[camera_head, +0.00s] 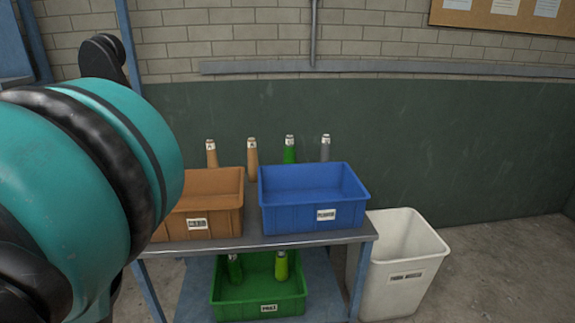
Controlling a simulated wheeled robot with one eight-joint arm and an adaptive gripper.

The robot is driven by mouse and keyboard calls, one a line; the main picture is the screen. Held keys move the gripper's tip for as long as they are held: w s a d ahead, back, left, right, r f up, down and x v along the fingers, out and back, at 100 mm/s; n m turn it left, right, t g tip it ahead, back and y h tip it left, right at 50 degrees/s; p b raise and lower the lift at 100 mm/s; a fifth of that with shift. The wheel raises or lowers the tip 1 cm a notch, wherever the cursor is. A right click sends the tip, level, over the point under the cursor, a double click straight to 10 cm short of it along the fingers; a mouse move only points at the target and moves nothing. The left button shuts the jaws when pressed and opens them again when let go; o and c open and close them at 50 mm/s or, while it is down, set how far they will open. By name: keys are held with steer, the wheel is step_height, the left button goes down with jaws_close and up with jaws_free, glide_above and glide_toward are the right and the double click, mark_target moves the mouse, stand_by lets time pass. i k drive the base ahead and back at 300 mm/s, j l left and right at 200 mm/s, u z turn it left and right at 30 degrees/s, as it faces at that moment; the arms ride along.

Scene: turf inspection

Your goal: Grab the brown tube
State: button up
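Two brownish tubes stand upright behind the bins on the grey table. The left brown tube (211,155) is a tan brown with a pale labelled cap, and its lower part is hidden by the orange-brown bin. The right brown tube (252,162) is a similar brown and stands near the gap between the two upper bins. I cannot tell from their colour which one is meant. My teal and black arm fills the left side of the view. My gripper's fingers do not show.
A green tube (289,151) and a grey tube (325,150) stand beside them. The orange-brown bin (200,222) and blue bin (290,218) are in front on the table (300,239). A green bin (240,311) with green tubes sits below. A white waste bin (395,290) stands right.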

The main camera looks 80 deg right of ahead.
mark_target(253, 163)
steer(key=z, duration=2.05)
